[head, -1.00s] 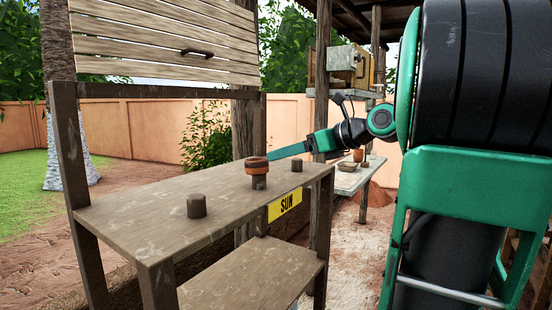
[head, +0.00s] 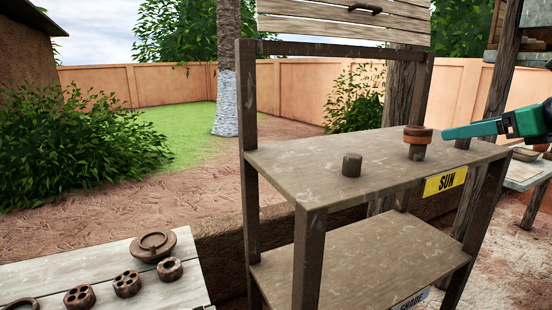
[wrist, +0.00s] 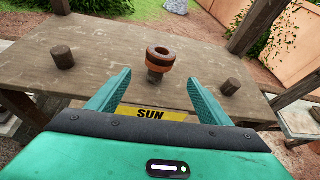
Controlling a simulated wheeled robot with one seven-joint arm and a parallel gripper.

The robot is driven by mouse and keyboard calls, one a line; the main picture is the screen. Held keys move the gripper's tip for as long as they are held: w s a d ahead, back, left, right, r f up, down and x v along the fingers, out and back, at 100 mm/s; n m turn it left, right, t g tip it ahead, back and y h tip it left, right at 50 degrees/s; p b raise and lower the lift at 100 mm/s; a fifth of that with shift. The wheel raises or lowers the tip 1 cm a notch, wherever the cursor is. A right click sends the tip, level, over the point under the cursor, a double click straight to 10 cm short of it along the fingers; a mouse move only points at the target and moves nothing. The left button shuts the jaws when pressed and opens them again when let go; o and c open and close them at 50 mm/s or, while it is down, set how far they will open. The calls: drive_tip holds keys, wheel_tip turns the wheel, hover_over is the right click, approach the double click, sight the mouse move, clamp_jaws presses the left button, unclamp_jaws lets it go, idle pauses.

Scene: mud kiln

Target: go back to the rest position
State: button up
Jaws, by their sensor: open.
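My gripper (wrist: 157,97) is open and empty in the wrist view, its two green fingers apart at the front edge of a wooden shelf unit's top. An orange-brown clay ring (wrist: 159,54) sits on a short peg beyond the fingertips, roughly between them in the picture. In the head view the green gripper (head: 447,134) comes in from the right, its tip close to the ring (head: 418,131). I cannot tell from the head view whether they touch; in the wrist view they look apart.
Bare pegs (head: 352,165) stand on the top shelf (head: 290,160), either side of the ring. A yellow SUN sign (head: 445,181) marks its front edge. A pale table (head: 190,290) with several clay pieces stands at lower left. Another table (head: 520,176) stands at right.

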drive_tip(key=s+a+f+n+g+h, duration=0.1)
drive_tip(key=s+f+n+g, duration=0.2)
drive_tip(key=f+n, duration=0.4)
drive_tip(key=s+a+f+n+g+h, duration=0.1)
drive_tip(key=s+f+n+g, duration=0.2)
drive_tip(key=f, duration=0.7)
drive_tip(key=s+a+f+n+g, duration=0.2)
drive_tip(key=s+f+n, duration=0.4)
drive_tip(key=s, duration=0.3)
drive_tip(key=s+a+f+n+g+h, duration=0.1)
drive_tip(key=s+a+f+n+g, duration=0.1)
drive_tip(key=s+f+n+g, duration=0.3)
drive_tip(key=s+f+n, duration=0.2)
drive_tip(key=s+n, duration=0.2)
drive_tip(key=shift+s+a, duration=0.25)
drive_tip(key=shift+a, duration=0.15)
drive_tip(key=shift+w+f, duration=0.2)
drive_tip(key=shift+w, duration=0.4)
